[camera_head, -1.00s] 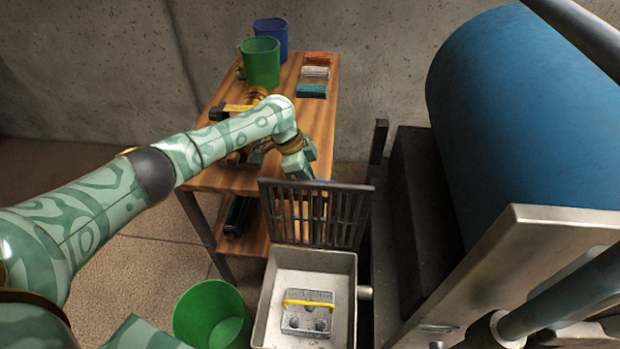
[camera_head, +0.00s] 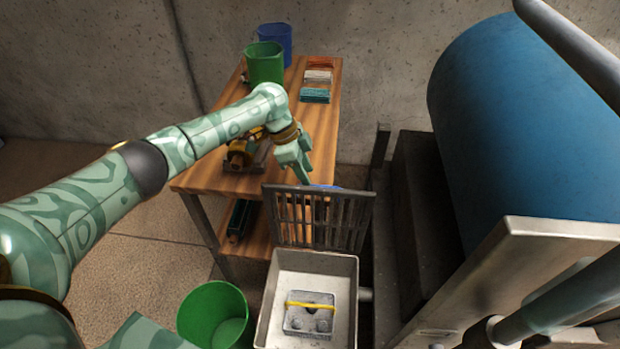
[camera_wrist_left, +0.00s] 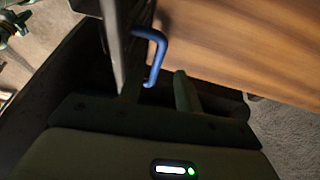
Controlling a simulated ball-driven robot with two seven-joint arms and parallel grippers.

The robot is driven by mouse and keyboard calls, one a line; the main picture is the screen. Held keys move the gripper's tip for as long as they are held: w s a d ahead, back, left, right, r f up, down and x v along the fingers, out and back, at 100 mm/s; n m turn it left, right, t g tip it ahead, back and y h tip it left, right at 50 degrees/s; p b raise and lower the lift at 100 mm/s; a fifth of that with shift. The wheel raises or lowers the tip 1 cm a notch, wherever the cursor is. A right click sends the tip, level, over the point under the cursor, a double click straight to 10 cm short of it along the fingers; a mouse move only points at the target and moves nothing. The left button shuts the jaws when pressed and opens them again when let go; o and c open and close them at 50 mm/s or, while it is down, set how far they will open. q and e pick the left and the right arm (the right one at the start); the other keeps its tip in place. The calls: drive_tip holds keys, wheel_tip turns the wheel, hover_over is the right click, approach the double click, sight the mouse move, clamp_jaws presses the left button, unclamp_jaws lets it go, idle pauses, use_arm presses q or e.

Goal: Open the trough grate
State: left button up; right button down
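The trough grate (camera_head: 320,217), a dark barred panel, stands upright along the back edge of the pale metal trough (camera_head: 349,275), leaving the trough's top uncovered. A blue handle (camera_head: 328,187) shows just behind the grate's top edge, and in the left wrist view the blue handle (camera_wrist_left: 157,52) hooks down between my fingers. My left gripper (camera_head: 303,177) is at the grate's top edge. In the left wrist view my left gripper (camera_wrist_left: 158,88) has its fingers apart, with no clear grip on the handle. The grate (camera_wrist_left: 118,40) is edge-on there. My right gripper is not in view.
A grey block with a yellow handle (camera_head: 310,318) lies in the trough. A green bucket (camera_head: 215,315) stands left of it. Behind is a wooden table (camera_head: 322,130) with green and blue containers and brushes. A large blue roller (camera_head: 530,120) fills the right side.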

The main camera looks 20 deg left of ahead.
use_arm(q)
drive_tip(key=p+v, duration=0.3)
drive_tip(key=v, duration=0.8)
drive_tip(key=shift+s, duration=0.15)
